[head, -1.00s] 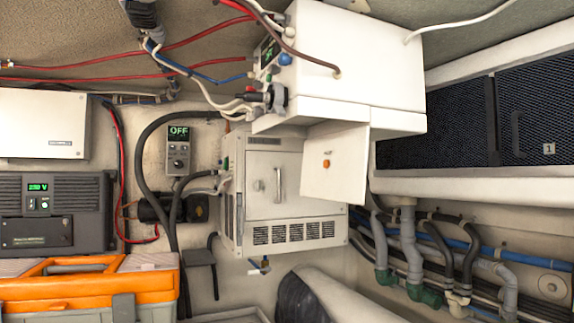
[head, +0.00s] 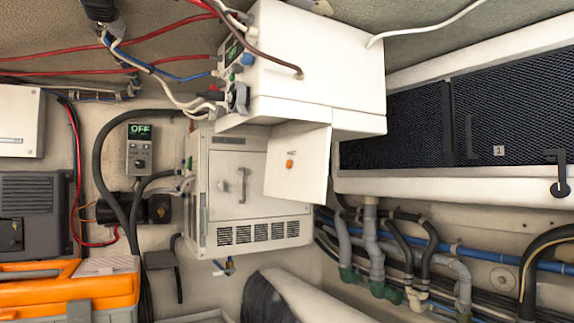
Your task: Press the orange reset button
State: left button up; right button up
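A small orange knob-like piece (head: 290,163) sits on the tilted white flap (head: 307,180) that hangs open under the upper white box (head: 315,65). I cannot tell whether it is the orange reset button; no label shows on it. No other small orange button stands out. Behind the flap is a white cabinet (head: 225,215) with a handle and a row of vents. Neither of my grippers is in view.
A controller (head: 140,147) reading OFF hangs on the left wall. An orange-lidded toolbox (head: 40,285) stands lower left, below a dark grey unit (head: 30,215). Hoses and pipes (head: 373,245) run along the right. Dark mesh locker panels (head: 520,105) are at upper right.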

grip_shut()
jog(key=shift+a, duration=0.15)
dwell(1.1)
